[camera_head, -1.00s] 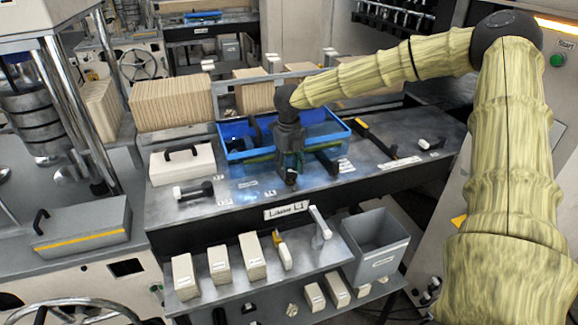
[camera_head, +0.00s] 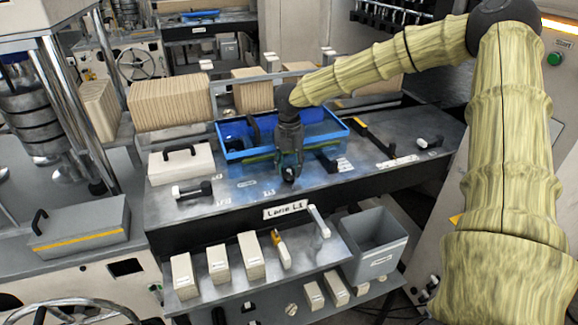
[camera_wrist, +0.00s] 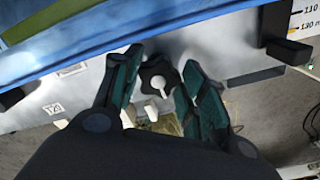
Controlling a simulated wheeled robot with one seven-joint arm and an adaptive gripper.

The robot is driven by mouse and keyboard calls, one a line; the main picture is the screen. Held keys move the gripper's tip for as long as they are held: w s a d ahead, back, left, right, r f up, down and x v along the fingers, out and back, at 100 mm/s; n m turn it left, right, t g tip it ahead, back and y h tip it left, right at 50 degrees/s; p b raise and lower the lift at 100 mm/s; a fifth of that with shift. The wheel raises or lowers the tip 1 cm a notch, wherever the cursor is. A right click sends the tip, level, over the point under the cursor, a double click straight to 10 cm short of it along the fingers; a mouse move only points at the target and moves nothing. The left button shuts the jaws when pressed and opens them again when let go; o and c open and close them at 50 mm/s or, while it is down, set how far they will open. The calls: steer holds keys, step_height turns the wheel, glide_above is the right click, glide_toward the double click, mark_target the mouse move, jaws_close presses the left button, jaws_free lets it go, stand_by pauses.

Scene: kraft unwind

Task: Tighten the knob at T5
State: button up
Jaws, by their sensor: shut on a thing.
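A dark star-shaped knob (camera_wrist: 157,77) with a pale centre pointer sits on the metal deck just in front of the blue tray (camera_wrist: 75,58). My gripper (camera_wrist: 160,64) points down over it, with one green-padded finger on each side of the knob, shut on it. In the head view my gripper (camera_head: 289,174) is at the deck's front part, before the blue tray (camera_head: 236,156), and the knob is mostly hidden by the fingers. A small label (camera_wrist: 53,108) is left of the knob in the wrist view; I cannot read it surely.
A dark handle piece (camera_head: 192,190) and a pale box with a black handle (camera_head: 181,165) are to the left. A dark bar (camera_head: 325,161) stands close right of my gripper. A lower shelf with several pale blocks (camera_head: 219,264) and a grey bin (camera_head: 376,243) is below.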

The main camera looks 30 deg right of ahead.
mark_target(290, 169)
steer(key=shift+w+d+r, duration=0.1)
steer(key=shift+w+r, duration=0.1)
steer(key=shift+r, duration=0.1)
steer(key=o, duration=0.8)
steer(key=shift+s+f, duration=0.1)
steer(key=shift+f, duration=0.05)
step_height(290, 169, up, 12)
stand_by(0.3)
steer(key=shift+f, duration=0.1)
stand_by(0.3)
